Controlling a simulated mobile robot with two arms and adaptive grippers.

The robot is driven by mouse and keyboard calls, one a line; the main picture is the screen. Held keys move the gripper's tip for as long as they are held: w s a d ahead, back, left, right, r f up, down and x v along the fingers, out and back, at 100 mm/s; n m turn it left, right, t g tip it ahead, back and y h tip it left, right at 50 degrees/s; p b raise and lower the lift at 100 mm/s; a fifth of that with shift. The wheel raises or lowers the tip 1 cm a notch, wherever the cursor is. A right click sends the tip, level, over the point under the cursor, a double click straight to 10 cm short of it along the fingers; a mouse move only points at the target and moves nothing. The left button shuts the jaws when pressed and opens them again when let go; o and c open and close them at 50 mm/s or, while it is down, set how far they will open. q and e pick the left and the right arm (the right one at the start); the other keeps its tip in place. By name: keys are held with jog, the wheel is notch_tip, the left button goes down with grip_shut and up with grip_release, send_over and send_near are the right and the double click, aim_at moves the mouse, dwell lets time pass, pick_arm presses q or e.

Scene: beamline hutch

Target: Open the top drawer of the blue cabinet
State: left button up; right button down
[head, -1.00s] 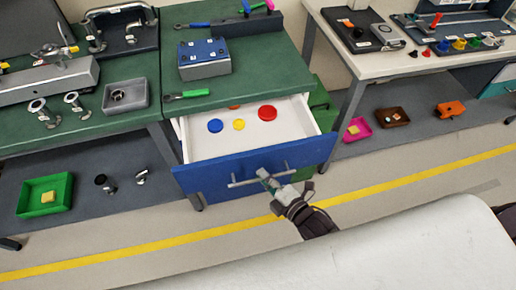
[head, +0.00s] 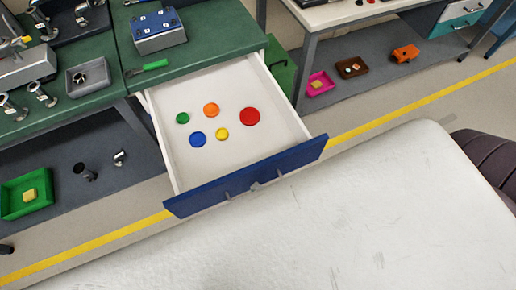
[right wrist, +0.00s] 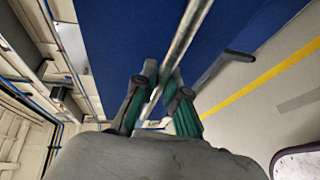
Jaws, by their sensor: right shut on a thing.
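The top drawer (head: 262,148) of the blue cabinet stands far out from under the green worktop, its white inside in full view. Its blue front (head: 300,156) faces me and also fills much of the right wrist view (right wrist: 125,40). Several coloured discs lie flat in it, among them a red disc (head: 250,116) and a blue disc (head: 197,139). My right gripper (right wrist: 161,82) is shut on the drawer's bar handle (right wrist: 187,35), one finger on each side. My left gripper is out of view.
The green worktop (head: 200,62) behind the drawer carries a blue-topped box (head: 158,30) and a green-handled tool (head: 148,68). A lower shelf at left holds a green tray (head: 17,206). Bare floor with a yellow line lies right of the drawer.

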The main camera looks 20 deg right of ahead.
jog(key=shift+s, duration=0.2)
jog(key=c, duration=1.2)
grip_release()
jog(key=v, duration=1.2)
jog(key=shift+w, duration=0.1)
